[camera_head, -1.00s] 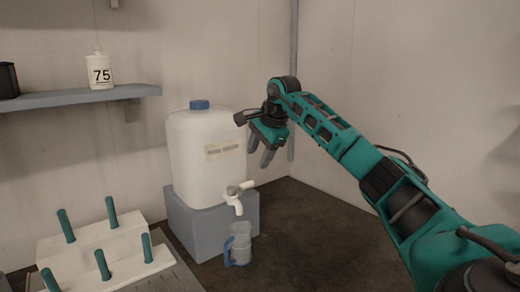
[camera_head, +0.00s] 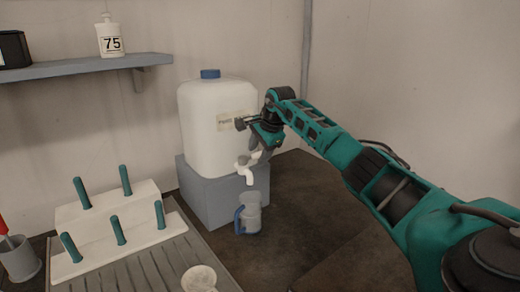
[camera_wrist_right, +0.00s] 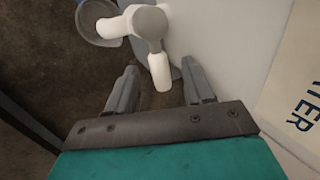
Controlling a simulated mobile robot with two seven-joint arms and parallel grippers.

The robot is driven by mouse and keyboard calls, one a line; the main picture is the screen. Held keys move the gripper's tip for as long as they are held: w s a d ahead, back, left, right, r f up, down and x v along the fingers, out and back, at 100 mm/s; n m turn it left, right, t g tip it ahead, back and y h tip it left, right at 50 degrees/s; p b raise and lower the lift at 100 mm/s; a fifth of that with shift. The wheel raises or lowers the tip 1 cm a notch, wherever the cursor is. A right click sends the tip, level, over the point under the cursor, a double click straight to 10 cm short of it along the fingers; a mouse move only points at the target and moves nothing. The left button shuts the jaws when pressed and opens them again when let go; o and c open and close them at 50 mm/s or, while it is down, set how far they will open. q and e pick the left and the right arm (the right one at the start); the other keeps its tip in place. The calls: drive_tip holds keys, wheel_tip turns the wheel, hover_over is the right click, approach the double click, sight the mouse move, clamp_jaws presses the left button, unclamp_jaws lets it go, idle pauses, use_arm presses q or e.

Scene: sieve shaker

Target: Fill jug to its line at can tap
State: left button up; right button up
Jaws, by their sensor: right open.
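The white can (camera_head: 205,125) with a blue cap stands on a grey block. Its white tap (camera_head: 246,172) points down at the front. The clear jug (camera_head: 252,212) with a blue handle stands upright on the dark bench below the spout; its water level and line cannot be made out. My right gripper (camera_head: 262,150) is at the can's front, just above the tap. In the right wrist view, its open fingers (camera_wrist_right: 160,78) lie on either side of the white tap lever (camera_wrist_right: 158,68), with gaps visible. The jug's rim (camera_wrist_right: 97,22) shows beneath the spout. My left gripper is out of view.
A white cup (camera_head: 199,279) is at the front edge. A shelf (camera_head: 85,65) holds a bottle marked 75. Bench right of the jug is clear.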

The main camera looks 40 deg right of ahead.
drive_tip(key=shift+c, duration=0.5)
clamp_jaws()
